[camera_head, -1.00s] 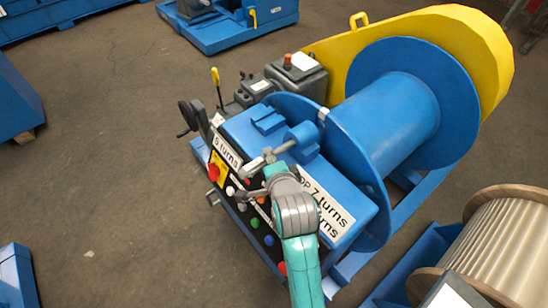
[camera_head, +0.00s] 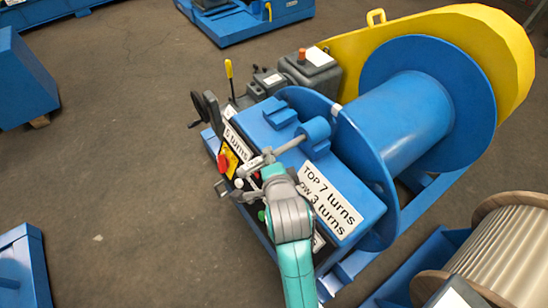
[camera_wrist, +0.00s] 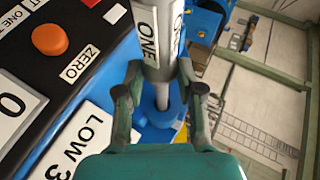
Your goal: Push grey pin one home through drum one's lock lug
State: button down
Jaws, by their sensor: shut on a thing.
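Grey pin one (camera_head: 288,146) is a thin rod that slants up to the right, towards the blue lock lug (camera_head: 316,130) beside drum one (camera_head: 390,115). My gripper (camera_head: 262,168) is at the pin's left end, above the control panel. The narrower shank points at the blue lug (camera_wrist: 160,125). How far the tip is inside the lug is hidden.
A panel with coloured buttons and a ZERO label (camera_wrist: 80,62) lies close to my gripper. A white turns label (camera_head: 330,200) is on the blue housing. A handwheel (camera_head: 203,108) and yellow-topped lever (camera_head: 229,72) stand at left. Open floor (camera_head: 110,130) lies further left.

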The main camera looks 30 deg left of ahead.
aim_at(297, 144)
jog(key=shift+s+a, duration=0.2)
jog(key=shift+s, duration=0.25)
jog(key=shift+s+a, duration=0.2)
jog(key=shift+s, duration=0.25)
jog(key=shift+w+d, duration=0.7)
jog(key=shift+w, duration=0.95)
jog(key=shift+w+d, duration=0.7)
jog(key=shift+w, duration=0.95)
jog(key=shift+w+d, duration=0.7)
jog(key=shift+w, duration=0.95)
dwell(1.5)
jog(key=c, duration=0.7)
grip_release()
jog(key=shift+o, duration=0.3)
jog(key=shift+d+f, duration=0.1)
jog(key=shift+f, duration=0.1)
